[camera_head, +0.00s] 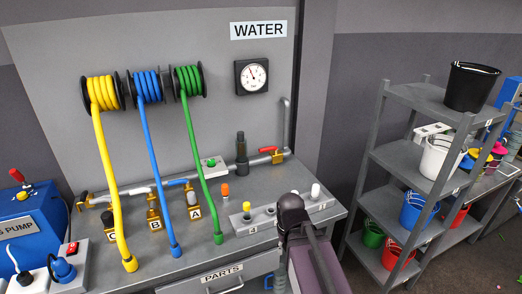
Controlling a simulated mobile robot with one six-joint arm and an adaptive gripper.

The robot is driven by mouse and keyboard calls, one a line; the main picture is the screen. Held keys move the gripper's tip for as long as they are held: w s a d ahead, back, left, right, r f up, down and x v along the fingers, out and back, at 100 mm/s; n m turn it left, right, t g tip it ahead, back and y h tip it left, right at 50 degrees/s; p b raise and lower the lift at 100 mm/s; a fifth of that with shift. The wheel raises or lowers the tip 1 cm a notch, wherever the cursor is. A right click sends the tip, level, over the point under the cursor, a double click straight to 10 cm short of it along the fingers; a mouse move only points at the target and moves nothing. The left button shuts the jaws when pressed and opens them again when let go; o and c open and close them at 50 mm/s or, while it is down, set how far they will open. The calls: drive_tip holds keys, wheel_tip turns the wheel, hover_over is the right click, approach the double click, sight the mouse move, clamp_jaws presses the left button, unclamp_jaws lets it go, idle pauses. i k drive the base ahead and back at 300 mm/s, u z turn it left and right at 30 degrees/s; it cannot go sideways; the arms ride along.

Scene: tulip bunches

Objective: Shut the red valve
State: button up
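The red valve (268,149) is a small red lever on the grey metal pipe at the back of the workbench, under the gauge. Its handle lies roughly along the line of the pipe. An orange-yellow fitting sits just to its right. Part of my arm, dark and purple-grey, rises at the bottom centre in front of the bench. No gripper fingers can be made out, so I cannot see what they hold. The arm part is nearer the camera than the valve and apart from it in the picture.
Yellow (107,170), blue (155,170) and green (197,150) hoses hang from wall reels onto the bench. A block with coloured caps (283,216) stands at the bench's front right. A blue pump box (35,220) with a red-topped lever is left. Shelves (410,165) with buckets stand right.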

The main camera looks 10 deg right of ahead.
sight(267, 149)
drive_tip(key=z, duration=0.1)
drive_tip(key=i, duration=0.95)
drive_tip(key=u, duration=0.05)
